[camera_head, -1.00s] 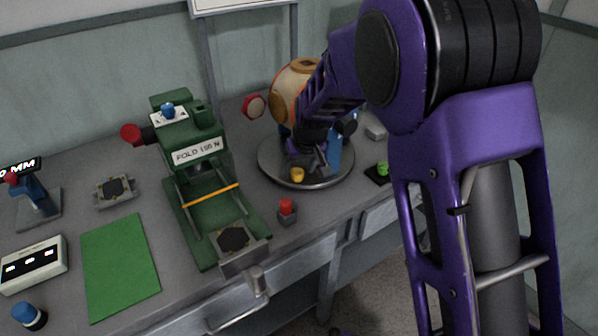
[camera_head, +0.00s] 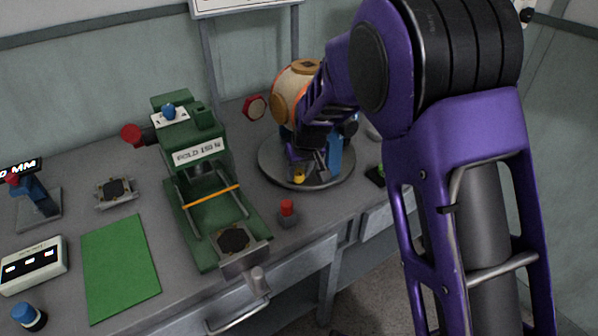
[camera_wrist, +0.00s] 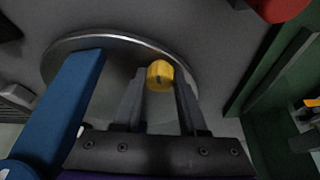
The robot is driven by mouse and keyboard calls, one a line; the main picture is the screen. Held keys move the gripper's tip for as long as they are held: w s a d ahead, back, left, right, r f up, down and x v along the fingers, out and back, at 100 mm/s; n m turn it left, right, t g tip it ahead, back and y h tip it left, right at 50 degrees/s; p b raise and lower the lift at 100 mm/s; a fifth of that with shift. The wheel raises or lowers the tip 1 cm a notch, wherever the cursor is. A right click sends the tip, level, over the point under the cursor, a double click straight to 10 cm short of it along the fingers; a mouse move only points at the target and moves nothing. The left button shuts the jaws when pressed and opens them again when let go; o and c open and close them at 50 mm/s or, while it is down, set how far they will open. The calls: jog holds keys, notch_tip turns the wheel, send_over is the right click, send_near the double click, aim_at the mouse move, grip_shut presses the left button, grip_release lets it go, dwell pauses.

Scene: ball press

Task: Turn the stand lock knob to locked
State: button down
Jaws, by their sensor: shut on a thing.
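The small yellow knob (camera_head: 299,177) sits at the front edge of the round grey stand (camera_head: 270,172). In the wrist view the knob (camera_wrist: 159,75) shows between my two fingertips, with a dark mark on its face. My gripper (camera_head: 308,166) is shut on the knob, reaching down over the stand; in the wrist view my gripper (camera_wrist: 160,90) has a finger on each side of it. I cannot read the knob's lock position. The patterned ball (camera_head: 291,92) stands on the stand, partly hidden behind my arm.
A blue post (camera_head: 334,156) stands on the stand beside my gripper; it looks large in the wrist view (camera_wrist: 62,105). The green press (camera_head: 193,160) is to the left, with a red button (camera_head: 287,208) between. A green mat (camera_head: 120,267) lies further left.

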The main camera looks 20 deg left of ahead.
jog(key=shift+r+m+p, duration=0.1)
jog(key=shift+m+p, duration=0.2)
jog(key=m+h+p, duration=0.1)
jog(key=m+p, duration=0.1)
jog(key=shift+s+a+r+t+p, duration=0.1)
jog(key=shift+t+p, duration=0.2)
jog(key=shift+p, duration=0.05)
jog(key=m+h+p, duration=0.1)
jog(key=m+p, duration=0.1)
jog(key=m, duration=0.1)
jog(key=m+h+p, duration=0.1)
jog(key=m, duration=0.1)
jog(key=shift+a+m+p, duration=0.15)
jog(key=shift+m+p, duration=0.2)
jog(key=shift+m, duration=0.05)
jog(key=m+h, duration=0.1)
jog(key=m, duration=0.1)
jog(key=m+h+p, duration=0.1)
jog(key=m, duration=0.1)
jog(key=shift+a+f+m, duration=0.1)
jog(key=shift+f+m, duration=0.1)
jog(key=shift+m, duration=0.1)
jog(key=m+g+h, duration=0.1)
jog(key=m, duration=0.3)
jog(key=shift+m, duration=0.3)
jog(key=shift+a+g, duration=0.1)
jog(key=shift+g, duration=0.2)
jog(key=shift+c, duration=2.3)
grip_release()
